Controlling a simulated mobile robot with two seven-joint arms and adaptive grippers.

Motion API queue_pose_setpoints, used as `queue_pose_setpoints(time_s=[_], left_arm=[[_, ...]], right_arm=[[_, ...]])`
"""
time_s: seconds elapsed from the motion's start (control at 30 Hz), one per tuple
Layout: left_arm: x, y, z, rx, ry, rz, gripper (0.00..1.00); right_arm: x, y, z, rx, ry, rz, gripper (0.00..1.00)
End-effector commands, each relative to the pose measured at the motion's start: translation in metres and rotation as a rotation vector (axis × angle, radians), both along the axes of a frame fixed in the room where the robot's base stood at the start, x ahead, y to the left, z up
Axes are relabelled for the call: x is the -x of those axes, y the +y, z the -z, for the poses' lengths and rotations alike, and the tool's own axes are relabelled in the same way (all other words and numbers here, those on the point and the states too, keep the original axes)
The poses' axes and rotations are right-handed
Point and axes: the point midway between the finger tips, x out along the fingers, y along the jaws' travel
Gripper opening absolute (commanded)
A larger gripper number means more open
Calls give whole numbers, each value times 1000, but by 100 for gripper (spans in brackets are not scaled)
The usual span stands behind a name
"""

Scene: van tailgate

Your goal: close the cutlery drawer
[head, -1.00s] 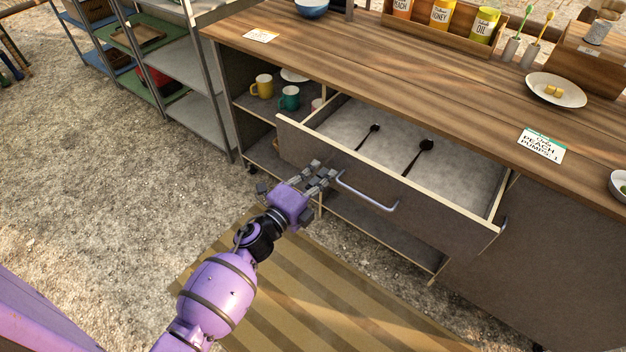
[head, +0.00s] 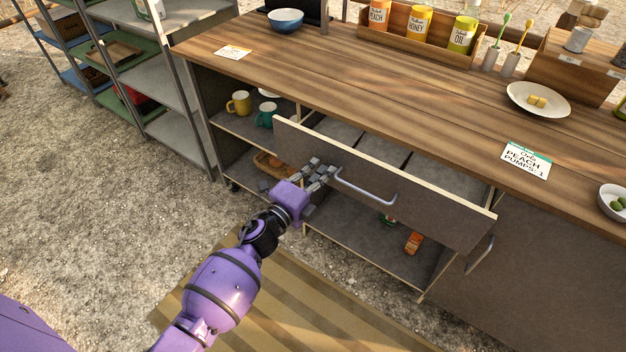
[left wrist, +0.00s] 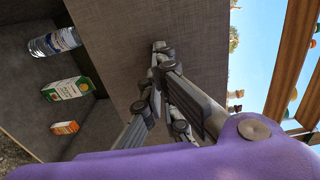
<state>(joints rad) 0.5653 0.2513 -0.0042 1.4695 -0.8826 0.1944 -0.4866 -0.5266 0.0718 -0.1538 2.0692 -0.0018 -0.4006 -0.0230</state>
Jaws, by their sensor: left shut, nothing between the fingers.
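The cutlery drawer (head: 420,198) is partly open under the wooden counter, with a dark front panel and a pale top edge. A strip of its inside with dividers shows behind the front; no spoons show there. Its metal bar handle (head: 366,191) is on the front. My left gripper (head: 322,172) is shut and empty, with its fingertips at the drawer front just left of the handle. In the left wrist view the shut fingers (left wrist: 160,50) point at the dark front panel (left wrist: 130,35) and appear to touch it. My right gripper is out of view.
The counter (head: 400,110) holds a plate (head: 539,99), a bowl (head: 286,21) and a box of jars (head: 400,45). Shelves below hold mugs (head: 239,103) and an orange carton (head: 413,243). A metal rack (head: 170,70) stands left. A striped mat (head: 250,310) lies on the ground.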

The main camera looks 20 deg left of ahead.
Motion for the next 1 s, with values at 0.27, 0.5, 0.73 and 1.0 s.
queue_pose_setpoints(time_s=[0.27,0.5,0.73,1.0], left_arm=[[-55,-18,4,-2,2,1,0],[-84,-27,3,-1,2,0,0],[-93,-30,2,0,1,0,0],[-94,-30,0,0,-1,-1,0]], right_arm=[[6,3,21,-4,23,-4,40],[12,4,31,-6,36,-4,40],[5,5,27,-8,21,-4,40],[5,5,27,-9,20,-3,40]])
